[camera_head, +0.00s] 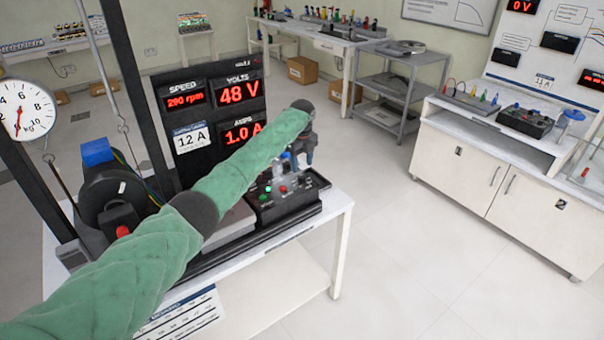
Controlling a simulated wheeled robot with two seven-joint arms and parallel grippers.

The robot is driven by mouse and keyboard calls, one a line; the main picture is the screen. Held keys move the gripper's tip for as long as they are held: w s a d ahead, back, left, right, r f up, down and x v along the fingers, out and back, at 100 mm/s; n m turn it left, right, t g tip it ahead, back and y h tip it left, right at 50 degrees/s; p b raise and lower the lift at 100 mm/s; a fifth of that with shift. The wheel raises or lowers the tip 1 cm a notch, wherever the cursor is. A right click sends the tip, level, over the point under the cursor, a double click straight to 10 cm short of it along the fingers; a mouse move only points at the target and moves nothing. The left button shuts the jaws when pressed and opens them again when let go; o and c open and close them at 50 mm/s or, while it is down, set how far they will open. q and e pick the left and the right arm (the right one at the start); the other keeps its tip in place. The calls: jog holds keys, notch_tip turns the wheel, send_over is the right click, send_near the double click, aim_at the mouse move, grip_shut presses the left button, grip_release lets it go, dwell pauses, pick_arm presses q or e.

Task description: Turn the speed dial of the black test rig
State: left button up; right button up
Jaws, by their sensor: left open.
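The black test rig stands on a white table, with its black control box (268,212) at the table's right end. A green button and a red button show on the box top. My left gripper (299,163) is open just above the box's far part, pointing down; my green-sleeved arm reaches across the rig to it. I cannot make out the speed dial; the gripper and arm cover part of the box. The display panel (212,112) behind reads about 290 rpm, 48 V, 1.0 A, with a 12 A label. My right gripper is out of view.
A black motor wheel (105,190) and a hanging scale (22,110) are at left, beside dark posts. A white cabinet (470,160) with instruments stands at right. A grey shelf cart (395,80) is behind. The floor between the table and cabinet is clear.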

aim_at(302, 176)
pick_arm(q)
jog(key=shift+f+p, duration=0.8)
jog(key=shift+f, duration=1.95)
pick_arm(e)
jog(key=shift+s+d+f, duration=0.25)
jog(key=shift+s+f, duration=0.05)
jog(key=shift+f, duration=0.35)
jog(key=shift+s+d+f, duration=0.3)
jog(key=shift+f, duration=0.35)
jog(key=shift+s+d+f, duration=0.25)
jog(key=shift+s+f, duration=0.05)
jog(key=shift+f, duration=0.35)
pick_arm(q)
jog(key=c, duration=1)
jog(key=shift+o, duration=0.2)
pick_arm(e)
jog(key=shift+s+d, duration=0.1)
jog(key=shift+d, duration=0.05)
